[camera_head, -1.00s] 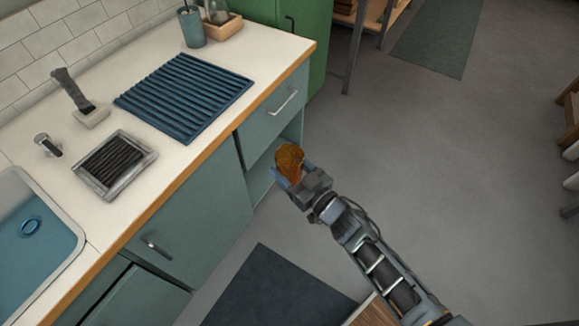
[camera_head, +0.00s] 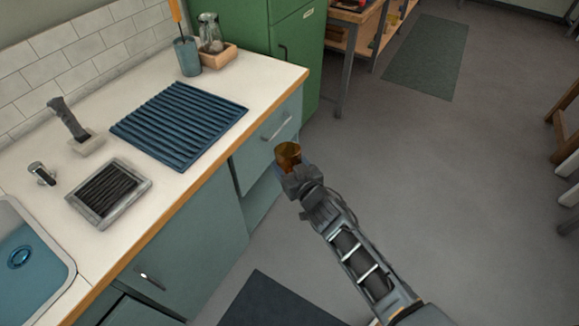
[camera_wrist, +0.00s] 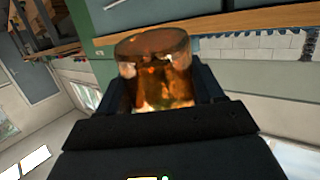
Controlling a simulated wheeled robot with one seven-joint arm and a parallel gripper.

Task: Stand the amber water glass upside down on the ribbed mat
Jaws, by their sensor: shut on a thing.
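The amber water glass (camera_head: 287,151) is in my gripper (camera_head: 291,168), held in the air in front of the counter's drawer side, apart from the counter. In the wrist view the glass (camera_wrist: 155,70) sits between the two dark fingers, with a round end facing away from the palm. I cannot tell for sure whether that end is the base or the mouth. The blue ribbed mat (camera_head: 179,125) lies flat on the white counter, up and left of my gripper, and is bare.
A drying rack tray (camera_head: 108,193) and a brush-like tool on a stand (camera_head: 76,128) are left of the mat. A teal cup (camera_head: 188,56) and a wooden caddy with a jar (camera_head: 213,55) stand behind it. The sink (camera_head: 22,256) is at lower left. Open floor lies right.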

